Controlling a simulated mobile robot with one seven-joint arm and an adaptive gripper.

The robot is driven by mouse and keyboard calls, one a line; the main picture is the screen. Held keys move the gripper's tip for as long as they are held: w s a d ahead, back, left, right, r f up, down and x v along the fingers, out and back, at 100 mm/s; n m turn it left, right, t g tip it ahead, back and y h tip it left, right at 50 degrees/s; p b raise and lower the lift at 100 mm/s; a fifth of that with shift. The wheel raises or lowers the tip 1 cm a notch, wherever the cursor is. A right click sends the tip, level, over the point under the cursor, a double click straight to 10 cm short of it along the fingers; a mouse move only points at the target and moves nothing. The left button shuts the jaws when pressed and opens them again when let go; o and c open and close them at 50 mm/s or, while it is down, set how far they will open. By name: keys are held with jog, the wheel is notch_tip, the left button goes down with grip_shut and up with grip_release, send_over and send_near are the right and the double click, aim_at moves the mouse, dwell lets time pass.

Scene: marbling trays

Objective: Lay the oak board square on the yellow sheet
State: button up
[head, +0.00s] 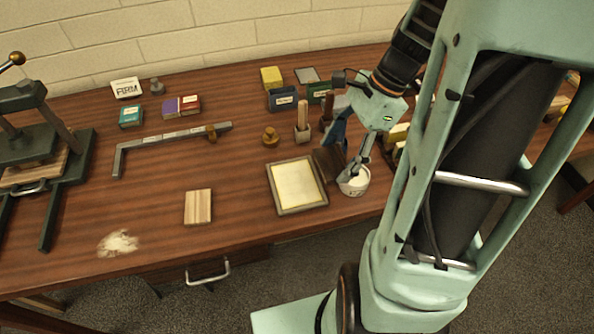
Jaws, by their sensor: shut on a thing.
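A brown wooden board (328,163), seemingly the oak board, is tilted just right of a shallow framed tray. My gripper (347,173) is shut at its right edge. The arm and fingers partly cover this spot, so the exact grip is hard to see. The pale yellow sheet (296,185) lies flat inside the tray (274,199), with nothing on it. The board is beside the sheet, not over it; I cannot tell whether it touches the tray rim or table.
A white cup (354,187) stands close by the fingertips. A pale striped wood block (198,207) lies left of the tray, with white powder (118,243) farther left. A wooden-handled tool (303,125) and a brass knob (270,137) stand behind the tray. A press (70,180) is far left.

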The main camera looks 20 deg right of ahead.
send_over(294, 183)
jog(key=d, duration=0.2)
notch_tip(294, 183, down, 7)
jog(key=shift+s+a, duration=0.15)
jog(key=shift+a+f, duration=0.2)
jog(key=shift+f, duration=1.55)
jog(key=shift+f, duration=0.2)
jog(key=o, duration=1.3)
jog(key=shift+c, duration=0.2)
jog(key=shift+r, duration=0.1)
